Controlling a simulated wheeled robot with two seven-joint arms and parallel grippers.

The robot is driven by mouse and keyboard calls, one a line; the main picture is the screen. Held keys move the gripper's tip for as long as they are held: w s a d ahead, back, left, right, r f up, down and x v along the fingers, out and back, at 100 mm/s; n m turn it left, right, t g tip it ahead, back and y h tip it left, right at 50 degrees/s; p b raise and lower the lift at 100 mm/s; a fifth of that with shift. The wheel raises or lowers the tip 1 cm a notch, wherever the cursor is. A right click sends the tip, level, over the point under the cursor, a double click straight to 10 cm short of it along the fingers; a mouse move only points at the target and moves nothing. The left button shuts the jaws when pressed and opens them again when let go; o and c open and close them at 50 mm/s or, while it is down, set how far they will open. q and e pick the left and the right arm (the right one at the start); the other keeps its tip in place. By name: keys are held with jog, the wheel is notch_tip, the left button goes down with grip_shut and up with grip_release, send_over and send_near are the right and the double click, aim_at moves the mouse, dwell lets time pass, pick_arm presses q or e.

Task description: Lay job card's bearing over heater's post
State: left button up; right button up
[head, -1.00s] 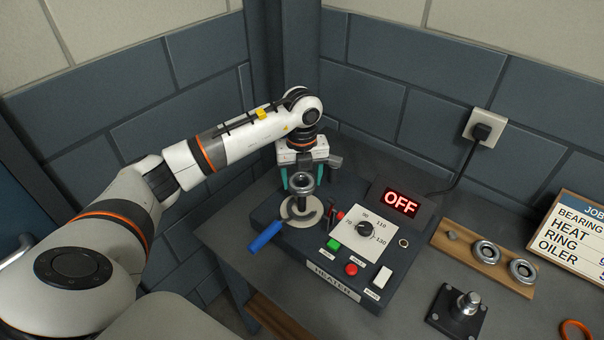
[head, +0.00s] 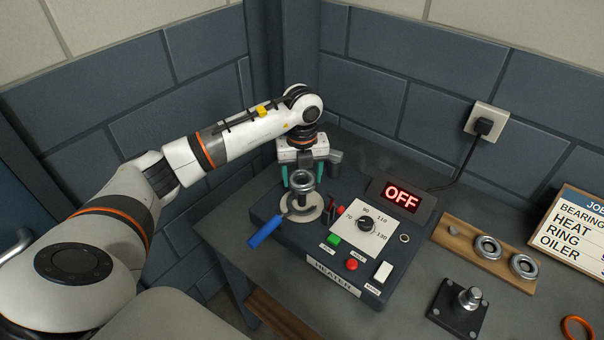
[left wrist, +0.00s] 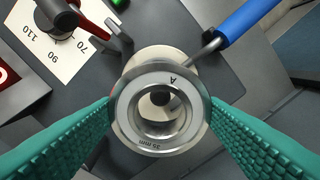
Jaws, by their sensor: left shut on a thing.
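My left gripper (head: 303,174) is shut on a steel bearing (head: 302,181), which it holds above the heater (head: 345,262). In the left wrist view the bearing (left wrist: 133,112) sits between the teal fingers, with "A" and "35 mm" on its face. Through the bearing's hole I see the post's top (left wrist: 160,98), roughly centred. I cannot tell whether the bearing is around the post's tip or just above it. The job card (head: 572,228) stands at the right; its bearing line is partly cut off. My right gripper is not in view.
A blue-handled tool (head: 266,232) lies against the disc. The heater's display (head: 402,197) reads OFF, beside a dial (head: 366,224). A wooden rack (head: 460,239) holds two more bearings. A post on a black base (head: 458,308) and an orange ring (head: 577,330) are at the front right.

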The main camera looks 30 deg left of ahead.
pick_arm(q)
jog(key=shift+f, duration=0.1)
dwell(0.3)
jog(key=shift+f+b, duration=0.75)
jog(key=shift+f, duration=0.1)
jog(key=shift+f+b, duration=1.6)
jog(key=shift+f, duration=0.75)
jog(key=shift+f, duration=0.1)
jog(key=o, duration=1.3)
jog(key=shift+f, duration=0.1)
jog(key=shift+c, duration=0.2)
notch_tip(320, 180, up, 10)
jog(key=p, duration=0.7)
jog(key=shift+r, duration=0.2)
